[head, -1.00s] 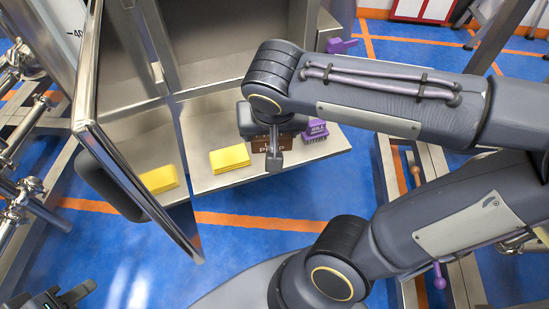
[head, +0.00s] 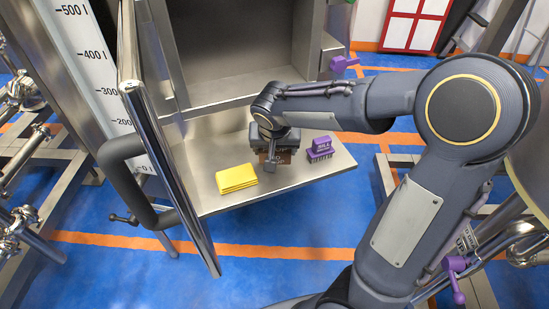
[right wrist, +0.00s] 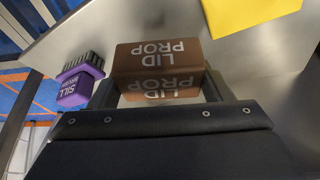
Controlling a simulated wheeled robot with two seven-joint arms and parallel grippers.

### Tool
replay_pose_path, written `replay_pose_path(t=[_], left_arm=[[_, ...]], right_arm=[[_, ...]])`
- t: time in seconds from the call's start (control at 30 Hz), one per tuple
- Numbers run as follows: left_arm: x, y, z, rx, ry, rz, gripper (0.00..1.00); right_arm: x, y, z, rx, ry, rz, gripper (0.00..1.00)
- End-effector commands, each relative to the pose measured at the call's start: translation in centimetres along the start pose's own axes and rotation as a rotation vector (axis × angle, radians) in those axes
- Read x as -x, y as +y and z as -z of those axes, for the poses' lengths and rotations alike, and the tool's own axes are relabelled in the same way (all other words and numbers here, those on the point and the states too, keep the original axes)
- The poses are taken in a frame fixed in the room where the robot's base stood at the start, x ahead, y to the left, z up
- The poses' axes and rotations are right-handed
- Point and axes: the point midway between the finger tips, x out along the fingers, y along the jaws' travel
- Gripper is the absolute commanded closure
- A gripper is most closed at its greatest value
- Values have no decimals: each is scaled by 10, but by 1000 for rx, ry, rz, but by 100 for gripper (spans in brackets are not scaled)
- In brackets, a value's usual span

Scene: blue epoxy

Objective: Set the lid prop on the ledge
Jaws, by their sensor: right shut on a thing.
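The lid prop (head: 283,155) is a brown block with white lettering, partly hidden by my arm in the head view. In the right wrist view the lid prop (right wrist: 160,58) sits between the fingers. My right gripper (head: 272,160) is shut on it, and its fingers also show in the right wrist view (right wrist: 165,92). The ledge (head: 222,207) is a flat steel shelf below the cabinet opening. The prop is over the ledge or at its surface; I cannot tell whether it touches. My left gripper is not in view.
A yellow cloth stack (head: 237,179) lies left of the prop on the ledge. A purple sill brush (head: 320,147) stands to its right. A steel door edge with a dark handle (head: 135,185) stands at the left. Bare ledge shows in front of the prop.

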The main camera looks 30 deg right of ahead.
Motion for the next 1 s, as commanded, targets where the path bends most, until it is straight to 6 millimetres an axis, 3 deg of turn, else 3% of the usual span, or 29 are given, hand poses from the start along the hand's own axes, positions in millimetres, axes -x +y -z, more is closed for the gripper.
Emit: replay_pose_path(t=[0.17,0.33,0.8,0.83,1.0], left_arm=[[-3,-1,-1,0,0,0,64],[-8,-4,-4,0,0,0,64],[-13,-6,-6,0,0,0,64],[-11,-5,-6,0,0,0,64],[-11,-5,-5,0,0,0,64]], right_arm=[[-18,-2,4,0,-2,-3,52],[-41,-2,-6,2,-2,-2,52],[-48,-2,-8,0,1,1,52],[-46,-2,-8,0,0,1,24],[-46,-2,-8,1,0,1,6]])
